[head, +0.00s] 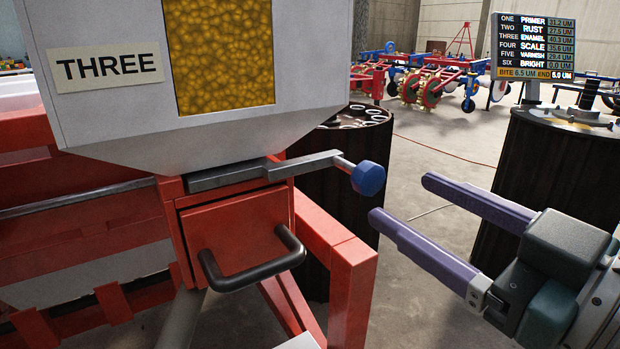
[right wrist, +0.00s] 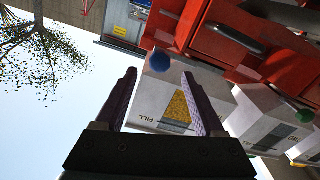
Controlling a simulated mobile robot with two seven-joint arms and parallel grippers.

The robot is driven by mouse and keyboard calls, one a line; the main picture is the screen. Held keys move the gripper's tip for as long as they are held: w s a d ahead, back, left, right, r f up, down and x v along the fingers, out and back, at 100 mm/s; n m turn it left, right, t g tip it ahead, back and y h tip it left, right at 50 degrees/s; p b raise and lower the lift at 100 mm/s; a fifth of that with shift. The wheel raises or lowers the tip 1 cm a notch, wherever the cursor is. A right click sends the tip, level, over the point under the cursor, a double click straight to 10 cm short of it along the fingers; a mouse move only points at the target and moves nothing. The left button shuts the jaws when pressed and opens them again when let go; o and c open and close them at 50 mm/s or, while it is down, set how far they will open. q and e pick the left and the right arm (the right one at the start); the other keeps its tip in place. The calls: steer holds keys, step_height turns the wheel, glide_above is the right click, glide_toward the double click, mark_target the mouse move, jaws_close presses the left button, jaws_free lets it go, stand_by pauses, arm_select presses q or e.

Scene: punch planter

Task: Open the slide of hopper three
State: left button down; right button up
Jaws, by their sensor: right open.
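Hopper three (head: 110,110) is a grey-white bin with a THREE label and a window showing yellow grain, at the upper left of the head view. Under it a grey metal slide (head: 235,172) sticks out to the right, ending in a blue faceted knob (head: 368,178). My right gripper (head: 400,197) is open and empty, its purple fingers pointing left toward the knob, with a gap between. In the right wrist view a blue knob (right wrist: 161,62) shows beyond and between the open fingers (right wrist: 165,85). My left gripper is not in view.
A red box with a black handle (head: 255,262) sits below the slide, beside a red frame post (head: 350,290). Dark drums (head: 345,200) stand behind the knob and at the right (head: 560,150). A display board (head: 533,47) stands at the back right.

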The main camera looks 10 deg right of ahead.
mark_target(375, 182)
steer(key=b+x, duration=0.1)
steer(key=x, duration=0.4)
steer(key=shift+w+a+f+b, duration=0.1)
steer(key=shift+w+b, duration=0.2)
steer(key=shift+b, duration=0.05)
steer(key=shift+w+a, duration=0.25)
steer(key=shift+w, duration=0.3)
steer(key=shift+c, duration=0.4)
jaws_close()
